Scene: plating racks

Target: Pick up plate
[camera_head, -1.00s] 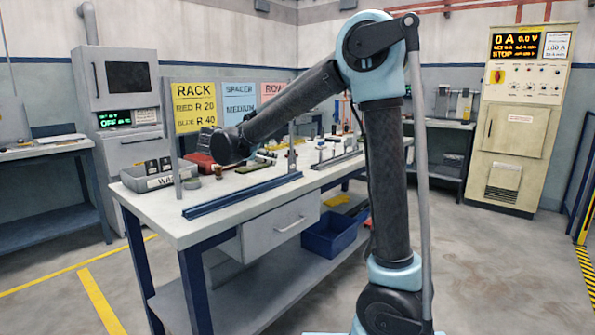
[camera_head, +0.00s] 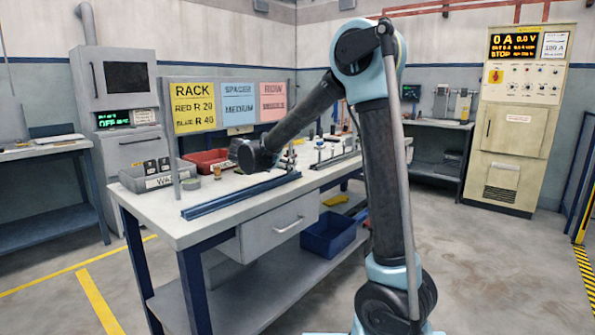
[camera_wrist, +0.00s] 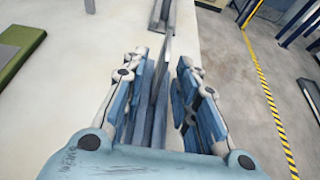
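In the wrist view my gripper (camera_wrist: 172,68) points down over the table's edge, its two blue-padded fingers apart. A thin grey upright piece (camera_wrist: 168,46), seen nearly edge-on, runs between the fingers. It may be the plate or part of a rack; I cannot tell which. Gaps seem to show beside it, and I see no clear grip on it. In the head view my wrist is above the workbench near the blue rail (camera_head: 240,195), and my gripper's fingers are hidden behind the arm. No plate can be made out clearly there.
The workbench (camera_head: 178,228) carries a grey bin (camera_head: 150,181), a red bin (camera_head: 207,158) and small fixtures farther back. A green board (camera_wrist: 18,48) lies left in the wrist view. A blue crate (camera_head: 328,236) stands on the lower shelf.

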